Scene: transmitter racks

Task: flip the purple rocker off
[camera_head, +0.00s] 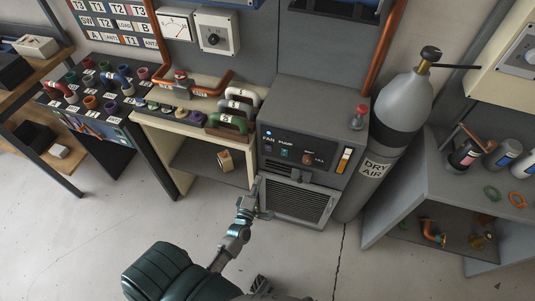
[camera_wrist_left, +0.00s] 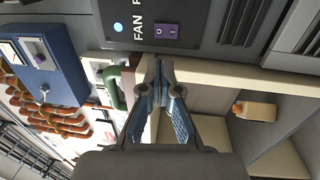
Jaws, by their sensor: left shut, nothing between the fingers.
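The purple rocker (camera_wrist_left: 166,30) sits on the dark front panel of the grey cabinet, beside the FAN label, with two small marks on its face. In the head view the rocker (camera_head: 268,149) is tiny, below the FAN label. I cannot tell which side is pressed. My left gripper (camera_head: 257,204) is low in front of the cabinet's louvred grille, below the rocker. In the left wrist view my left gripper (camera_wrist_left: 157,68) has its fingertips together and empty, apart from the rocker. My right gripper cannot be made out.
The panel also carries a blue light (camera_head: 269,130), a green rocker (camera_head: 284,154) and a red-brown knob (camera_head: 306,159). A green handle (camera_head: 226,123) stands on the cream bench left of the cabinet. A grey gas cylinder (camera_head: 390,120) stands close on the right. The floor in front is clear.

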